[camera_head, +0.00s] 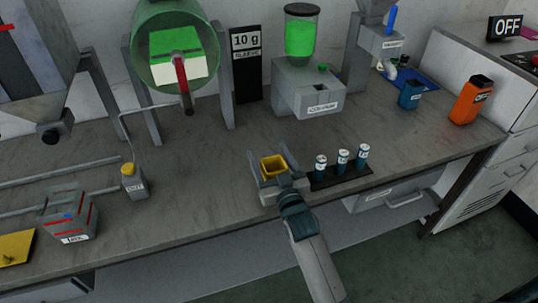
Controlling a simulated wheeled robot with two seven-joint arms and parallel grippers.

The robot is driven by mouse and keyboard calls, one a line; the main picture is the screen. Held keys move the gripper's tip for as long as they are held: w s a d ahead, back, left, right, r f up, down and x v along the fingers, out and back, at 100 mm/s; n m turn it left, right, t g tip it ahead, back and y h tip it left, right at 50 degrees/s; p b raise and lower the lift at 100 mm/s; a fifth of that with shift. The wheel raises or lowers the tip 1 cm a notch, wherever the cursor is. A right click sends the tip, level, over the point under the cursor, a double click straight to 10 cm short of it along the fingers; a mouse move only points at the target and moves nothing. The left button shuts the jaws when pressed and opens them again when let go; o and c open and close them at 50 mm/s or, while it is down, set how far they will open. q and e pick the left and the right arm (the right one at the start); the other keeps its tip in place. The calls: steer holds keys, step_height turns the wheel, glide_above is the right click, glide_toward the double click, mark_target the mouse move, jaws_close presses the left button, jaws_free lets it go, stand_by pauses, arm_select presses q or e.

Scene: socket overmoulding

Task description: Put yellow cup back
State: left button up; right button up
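The yellow cup (273,166) is a small square open-topped cup near the front edge of the bench, left of the vial rack. My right gripper (271,164) reaches in from the front with one finger on each side of the cup. The fingers appear to be shut on it. The cup's lower part is hidden by the gripper, so I cannot tell whether it touches the bench. My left gripper is not in view.
A dark rack (338,174) with three blue vials stands close to the right of the gripper. Behind are a grey dispenser (308,92) with green contents and a "10 g" sign (247,62). A blue cup (410,95) and orange bottle (471,100) stand right.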

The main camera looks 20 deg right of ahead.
mark_target(277, 172)
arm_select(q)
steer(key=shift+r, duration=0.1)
arm_select(e)
steer(key=shift+r, duration=0.2)
steer(key=shift+s+f, duration=0.2)
steer(key=shift+s, duration=0.35)
steer(key=s, duration=0.2)
steer(key=s+b, duration=0.1)
steer(key=s, duration=0.2)
steer(key=shift+s+d+f, duration=0.1)
steer(key=shift+s+f, duration=0.05)
steer(key=shift+f, duration=0.05)
steer(key=s, duration=0.5)
steer(key=shift+s+f+b, duration=0.1)
steer(key=shift+b, duration=0.2)
steer(key=shift+s+d, duration=0.1)
steer(key=shift+s, duration=0.1)
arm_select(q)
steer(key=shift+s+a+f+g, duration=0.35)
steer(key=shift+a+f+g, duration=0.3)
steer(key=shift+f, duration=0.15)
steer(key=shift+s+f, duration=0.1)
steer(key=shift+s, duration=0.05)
